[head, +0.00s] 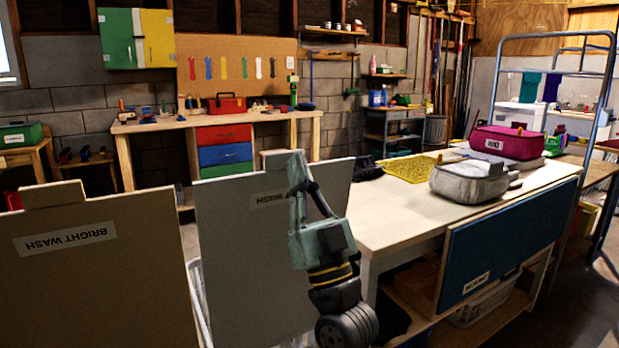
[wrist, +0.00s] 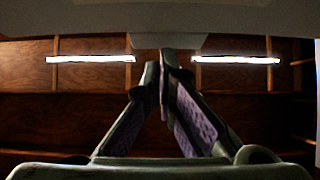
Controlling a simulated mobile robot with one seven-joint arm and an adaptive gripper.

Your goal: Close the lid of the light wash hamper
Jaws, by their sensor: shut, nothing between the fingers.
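A grey hamper lid (head: 232,240) stands upright in the head view, left of the table. Its upside-down label (head: 268,198) shows "WASH"; the rest is hidden behind my gripper, so I cannot confirm the full name. The hamper body below is mostly out of view. My gripper (head: 297,160) points upward in front of the lid, near its top edge; whether it touches is unclear. In the wrist view my gripper's fingers (wrist: 162,62) meet and are empty. A pale panel with a tab, apparently the lid (wrist: 225,18), spans the top of that view.
A brown lid labelled "BRIGHT WASH" (head: 85,275) stands upright at left. A blue panel (head: 505,245) is on the table's front side. The table (head: 385,220) right of my gripper holds a yellow basket (head: 410,168), a grey bag (head: 468,185) and a pink bag (head: 507,143).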

